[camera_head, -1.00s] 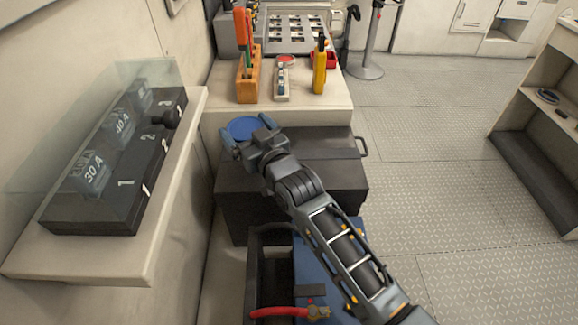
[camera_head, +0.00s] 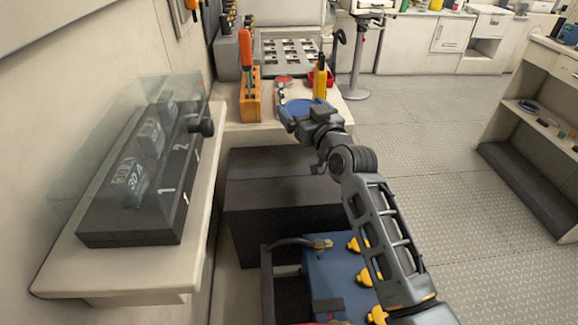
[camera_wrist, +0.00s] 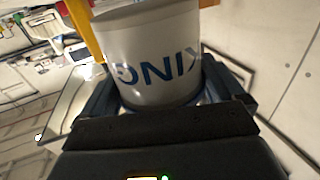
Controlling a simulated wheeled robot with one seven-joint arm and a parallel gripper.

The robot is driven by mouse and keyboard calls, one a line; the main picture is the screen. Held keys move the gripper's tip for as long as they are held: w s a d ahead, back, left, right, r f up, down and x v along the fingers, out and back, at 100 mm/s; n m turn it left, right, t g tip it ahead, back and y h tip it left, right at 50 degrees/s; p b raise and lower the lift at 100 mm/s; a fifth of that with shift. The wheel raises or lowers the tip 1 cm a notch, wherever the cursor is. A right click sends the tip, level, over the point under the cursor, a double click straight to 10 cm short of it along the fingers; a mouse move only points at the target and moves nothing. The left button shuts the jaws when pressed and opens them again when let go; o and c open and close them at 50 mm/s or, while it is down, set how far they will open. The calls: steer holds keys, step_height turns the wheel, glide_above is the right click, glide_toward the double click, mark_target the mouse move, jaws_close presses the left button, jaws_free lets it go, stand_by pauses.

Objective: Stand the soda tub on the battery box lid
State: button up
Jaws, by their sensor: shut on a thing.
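In the wrist view the tub (camera_wrist: 155,60) is white with dark blue lettering. The tub looks upright in the head view. It appears over the front part of the bench, beyond the battery box in the picture; its underside and any contact are hidden. The black battery box lid (camera_head: 265,165) lies below and nearer, with its right part behind my arm. No object shows on its visible part.
A blue battery (camera_head: 325,270) with yellow caps stands in front of the box. A fuse panel (camera_head: 140,205) sits on the left shelf. Floor is clear at right.

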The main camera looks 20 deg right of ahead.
steer(key=shift+s+a+f+p, duration=0.5)
steer(key=shift+s+a+f, duration=0.55)
steer(key=shift+f, duration=0.45)
steer(key=shift+s+a+f+p, duration=0.5)
steer(key=shift+s+a+f, duration=0.45)
steer(key=shift+f, duration=0.5)
steer(key=shift+s+a+f+p, duration=0.5)
steer(key=shift+s+a+f, duration=0.55)
steer(key=shift+f, duration=0.45)
steer(key=shift+w+f, duration=0.1)
steer(key=o, duration=1)
steer(key=shift+f, duration=0.1)
steer(key=shift+o, duration=0.3)
steer(key=s, duration=1.2)
